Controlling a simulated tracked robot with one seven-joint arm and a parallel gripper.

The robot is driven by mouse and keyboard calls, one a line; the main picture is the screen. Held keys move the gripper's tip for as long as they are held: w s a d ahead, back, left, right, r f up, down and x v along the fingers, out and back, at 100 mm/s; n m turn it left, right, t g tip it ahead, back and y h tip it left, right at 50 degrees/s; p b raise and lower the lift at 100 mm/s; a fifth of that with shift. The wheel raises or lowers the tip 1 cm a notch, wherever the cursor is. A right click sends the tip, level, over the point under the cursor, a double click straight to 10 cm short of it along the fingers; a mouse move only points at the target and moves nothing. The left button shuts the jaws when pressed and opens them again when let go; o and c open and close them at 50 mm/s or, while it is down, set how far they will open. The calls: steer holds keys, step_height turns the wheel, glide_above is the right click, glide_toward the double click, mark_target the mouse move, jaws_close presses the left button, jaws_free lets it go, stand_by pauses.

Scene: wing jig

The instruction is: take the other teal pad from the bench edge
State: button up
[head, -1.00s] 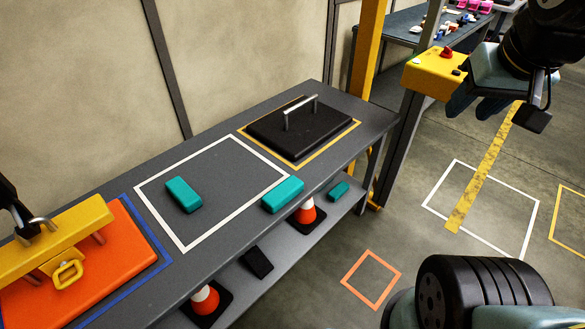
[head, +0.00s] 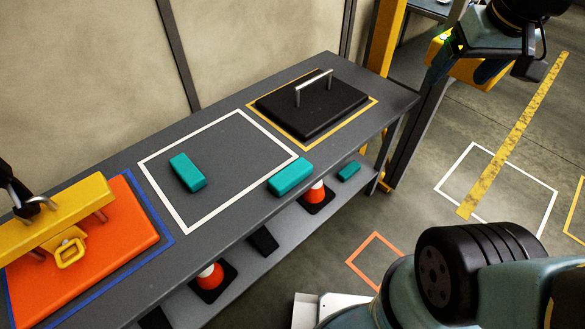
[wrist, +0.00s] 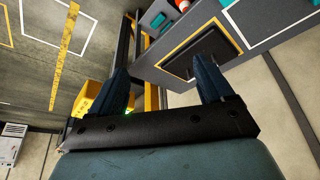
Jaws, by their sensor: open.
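One teal pad (head: 290,176) lies at the front edge of the bench, on the right side of the white outline. A second teal pad (head: 188,172) lies inside that outline. A smaller teal block (head: 348,171) rests on the lower shelf. My gripper (wrist: 161,65) is open and empty, its two dark fingers spread wide. In the head view it is at the upper right, away from the bench, and its fingers are hard to make out. In the wrist view, a teal pad (wrist: 227,3) is cut off at the top edge, beyond the right finger.
A black plate with a silver handle (head: 312,104) sits in a yellow outline. An orange block with a yellow bar (head: 90,250) is at left. Cones (head: 315,193) stand on the shelf. A yellow post (head: 388,45) rises at the bench's right end. Floor to the right is open.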

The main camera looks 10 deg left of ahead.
steer(key=shift+o, duration=0.5)
steer(key=w+a+f+n+g, duration=0.3)
steer(key=w+a+f+n, duration=0.2)
steer(key=a+f, duration=0.3)
steer(key=shift+w+a+f+n+g+h, duration=0.2)
steer(key=shift+w+a+n+g+h, duration=0.15)
steer(key=shift+w+a, duration=0.3)
steer(key=n+t+h, duration=0.9)
steer(key=n, duration=1.1)
glide_toward(283, 178)
steer(key=shift+s+a+r+m, duration=0.1)
steer(key=shift+s+r+m, duration=0.15)
steer(key=shift+s+r, duration=0.55)
steer(key=shift+s+a+t, duration=0.2)
steer(key=shift+a+t, duration=0.05)
steer(key=shift+a, duration=0.15)
steer(key=shift+n, duration=0.4)
steer(key=x, duration=0.8)
steer(key=shift+w+f, duration=0.15)
steer(key=shift+f, duration=0.1)
steer(key=shift+f+x, duration=0.15)
steer(key=shift+x, duration=1.15)
steer(key=shift+f+x, duration=0.1)
steer(key=shift+x, duration=1.2)
steer(key=shift+a, duration=0.2)
steer(key=shift+c, duration=0.4)
